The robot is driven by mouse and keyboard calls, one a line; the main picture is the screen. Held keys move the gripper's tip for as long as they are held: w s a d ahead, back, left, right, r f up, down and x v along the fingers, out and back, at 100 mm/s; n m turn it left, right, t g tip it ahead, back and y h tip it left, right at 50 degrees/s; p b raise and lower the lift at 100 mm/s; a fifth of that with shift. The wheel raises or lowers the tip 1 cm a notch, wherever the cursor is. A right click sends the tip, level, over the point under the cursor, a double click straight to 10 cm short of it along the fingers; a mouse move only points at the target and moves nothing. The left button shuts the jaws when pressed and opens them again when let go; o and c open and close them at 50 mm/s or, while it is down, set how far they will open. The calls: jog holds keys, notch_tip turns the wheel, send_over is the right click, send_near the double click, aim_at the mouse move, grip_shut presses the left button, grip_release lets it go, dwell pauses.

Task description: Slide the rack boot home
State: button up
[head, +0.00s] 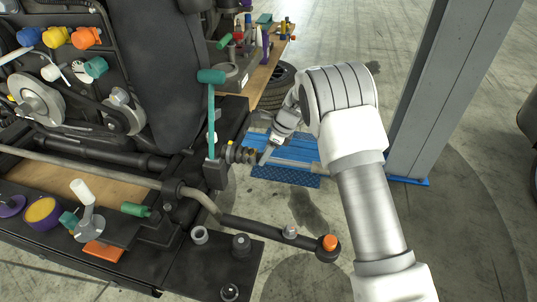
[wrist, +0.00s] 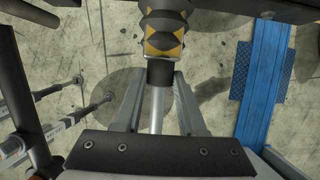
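The rack boot (head: 241,154) is a black ribbed bellows around a bar at the side of the engine assembly. In the wrist view the boot (wrist: 163,30) shows yellow triangle marks near its lower end, where a smooth black collar (wrist: 160,72) follows. A bare silver rod (wrist: 157,112) runs on from the collar and shows in the head view (head: 298,163) too. My gripper (wrist: 157,82) has one finger on each side of the rod and collar, with gaps showing, and looks open. In the head view my gripper (head: 268,150) is beside the boot's outer end, its fingertips partly hidden.
A blue ramp (head: 285,177) lies on the floor below the rod. A grey post (head: 440,90) stands right of my arm. A teal-handled upright bar (head: 211,115) stands left of the boot. A black arm with an orange cap (head: 329,242) juts out at the front.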

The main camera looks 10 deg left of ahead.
jog(key=o, duration=0.4)
jog(key=shift+a, duration=0.35)
jog(key=shift+o, duration=0.3)
jog(key=shift+d, duration=0.1)
jog(key=shift+d+r, duration=0.1)
jog(key=shift+r, duration=0.05)
jog(key=v, duration=1.7)
jog(key=shift+b, duration=0.45)
jog(key=shift+d, duration=0.1)
